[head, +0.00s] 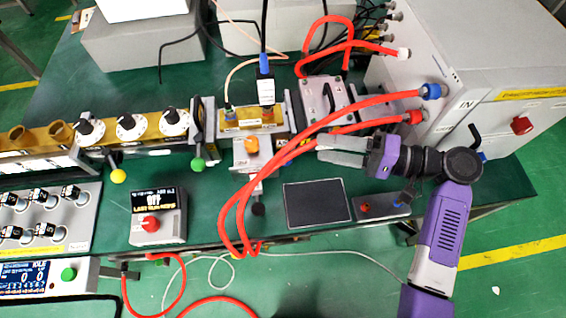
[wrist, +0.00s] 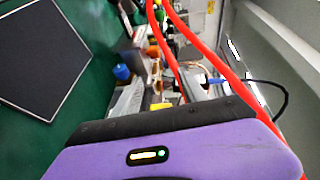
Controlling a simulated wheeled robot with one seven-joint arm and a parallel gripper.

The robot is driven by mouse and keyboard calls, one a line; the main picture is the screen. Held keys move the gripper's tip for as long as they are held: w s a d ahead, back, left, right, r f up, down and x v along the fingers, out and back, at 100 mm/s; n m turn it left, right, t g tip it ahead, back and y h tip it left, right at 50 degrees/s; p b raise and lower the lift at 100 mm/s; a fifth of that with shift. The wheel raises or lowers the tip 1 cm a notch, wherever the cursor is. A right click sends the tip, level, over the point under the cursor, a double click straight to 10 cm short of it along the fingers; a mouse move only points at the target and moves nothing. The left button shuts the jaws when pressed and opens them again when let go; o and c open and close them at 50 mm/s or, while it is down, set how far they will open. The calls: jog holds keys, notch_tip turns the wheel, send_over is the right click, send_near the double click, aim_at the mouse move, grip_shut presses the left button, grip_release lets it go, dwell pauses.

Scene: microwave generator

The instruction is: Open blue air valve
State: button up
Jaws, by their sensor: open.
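A blue fitting (head: 431,91) sits on the side of the large grey box at the right, with a red hose running from it. A second small blue part (head: 482,157) shows low on the box beside my arm, partly hidden by it. I cannot tell which is the blue air valve, nor its handle position. My gripper (head: 322,148) is open and empty, pointing left over the table, below and left of the blue fitting and apart from both blue parts. Its purple body (wrist: 170,152) fills the bottom of the wrist view.
Red hoses (head: 335,118) arch over the table close to my gripper. A red fitting (head: 414,117) is just below the blue one. A dark flat plate (head: 316,203) and a small box with a red button (head: 366,208) lie on the table in front. A red switch (head: 521,125) is on the grey box.

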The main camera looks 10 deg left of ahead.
jog(key=f, duration=0.2)
send_near(285, 158)
jog(key=shift+a+f+b, duration=0.4)
jog(key=shift+f+b, duration=0.05)
jog(key=shift+f, duration=0.2)
jog(key=a, duration=0.2)
jog(key=a+f, duration=0.1)
jog(key=a, duration=0.2)
jog(key=w+a+p, duration=0.1)
jog(key=a, duration=0.1)
jog(key=shift+a+f, duration=0.2)
jog(key=shift+f, duration=0.05)
